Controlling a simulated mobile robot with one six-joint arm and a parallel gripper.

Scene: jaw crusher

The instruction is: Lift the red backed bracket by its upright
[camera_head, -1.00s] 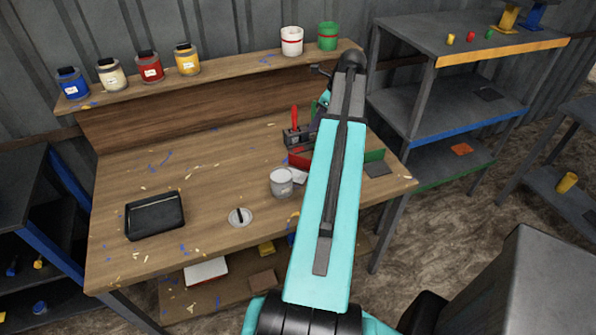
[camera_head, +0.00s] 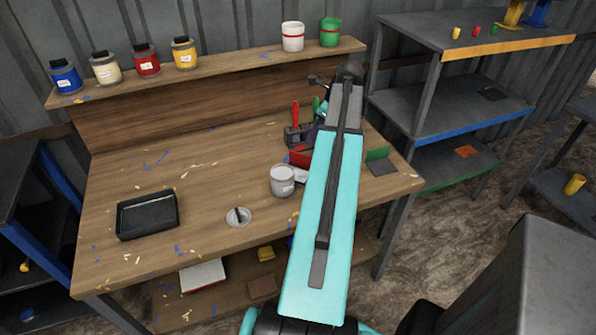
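The red backed bracket (camera_head: 301,158) stands on the workbench just left of my arm. Its red upright shows in part; my arm covers its right side. A light grey flat piece beside the paint can may be its base, but I cannot tell. A green backed bracket (camera_head: 378,154) with a dark flat base stands to the right of my arm. My teal arm reaches over the bench between the two. My gripper is mostly hidden behind the arm near the dark tool holder, so its fingers and any contact with the red bracket cannot be made out.
A dark holder (camera_head: 297,136) with red and green handled tools stands behind the red bracket. A grey can (camera_head: 283,181) is in front. A black tray (camera_head: 147,215) and round lid (camera_head: 239,217) lie left. Paint pots line the back shelf. The bench's left middle is clear.

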